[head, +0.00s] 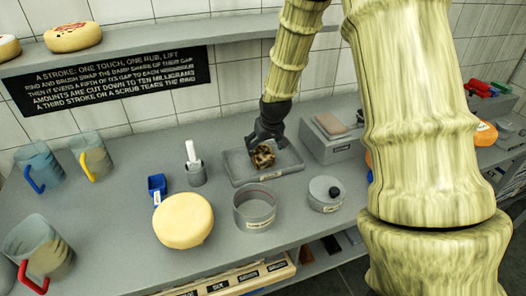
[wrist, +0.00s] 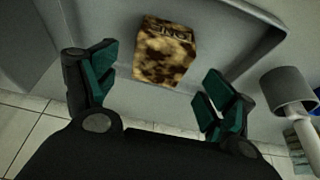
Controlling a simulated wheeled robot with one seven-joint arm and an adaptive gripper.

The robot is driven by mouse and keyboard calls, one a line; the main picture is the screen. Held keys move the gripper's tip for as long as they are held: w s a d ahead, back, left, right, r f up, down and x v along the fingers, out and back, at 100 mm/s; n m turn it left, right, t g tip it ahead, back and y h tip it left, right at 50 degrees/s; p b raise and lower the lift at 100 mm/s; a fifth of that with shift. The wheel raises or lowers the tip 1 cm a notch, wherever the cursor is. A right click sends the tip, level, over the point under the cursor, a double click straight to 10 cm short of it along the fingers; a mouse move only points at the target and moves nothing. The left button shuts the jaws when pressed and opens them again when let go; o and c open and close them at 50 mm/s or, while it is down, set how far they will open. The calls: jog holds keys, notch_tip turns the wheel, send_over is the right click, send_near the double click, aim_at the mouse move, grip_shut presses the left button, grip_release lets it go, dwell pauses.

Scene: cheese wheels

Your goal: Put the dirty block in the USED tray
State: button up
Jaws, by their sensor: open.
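The dirty block (head: 263,156) is small, brown and cream mottled, and rests in a shallow grey tray (head: 292,167) on the counter. In the wrist view the block (wrist: 166,52) shows dark lettering on its top edge and lies on the tray floor (wrist: 215,60). My gripper (head: 266,138) is at the tray, right beside the block in the head view. In the wrist view my gripper (wrist: 158,92) has its two green-padded fingers spread wide, with the block ahead between them and not touched. The tray's front label is too small to read.
A grey pot (head: 255,206), a lidded round container (head: 325,194) and a cheese wheel (head: 183,220) stand in front of the tray. A cup holding a white-handled tool (head: 195,170) is left of it. A grey box (head: 330,140) stands to its right. Jugs (head: 92,155) stand further left.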

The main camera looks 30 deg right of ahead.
jog(key=b+v, duration=0.1)
jog(key=v, duration=0.6)
jog(key=shift+s+r, duration=0.1)
jog(key=shift+a, duration=0.1)
